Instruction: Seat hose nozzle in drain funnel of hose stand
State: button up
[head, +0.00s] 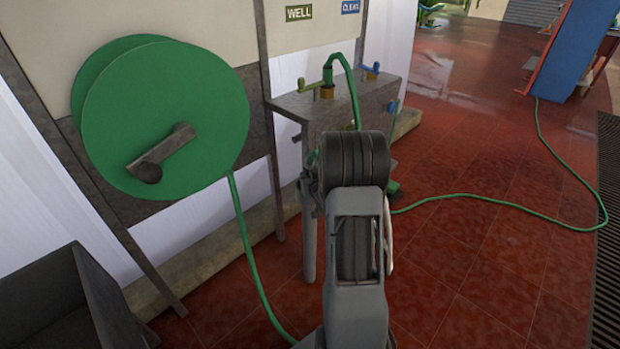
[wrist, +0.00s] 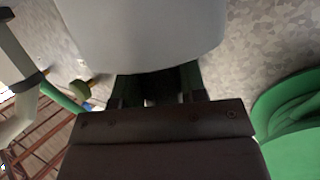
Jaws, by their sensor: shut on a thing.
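The hose stand (head: 352,98) is a grey metal bench against the wall, with a green-handled tap and a blue-handled tap on top. My arm covers much of its front in the head view. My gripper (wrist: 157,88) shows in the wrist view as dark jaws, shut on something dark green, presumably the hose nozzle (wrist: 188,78). A large pale grey shape covers the upper middle there and hides most of the held thing. A small grey fitting at the stand's left leg may be the drain funnel (head: 308,186); I cannot tell. Contact between nozzle and funnel is hidden.
A large green hose reel (head: 160,115) with a crank stands left; its hose (head: 246,250) drops to the floor. Hose also crosses the red tiled floor to a blue cabinet (head: 568,50). A dark bin sits lower left.

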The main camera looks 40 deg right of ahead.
jog(key=o, duration=1)
jog(key=shift+p+v, duration=1.05)
jog(key=shift+v, duration=5.9)
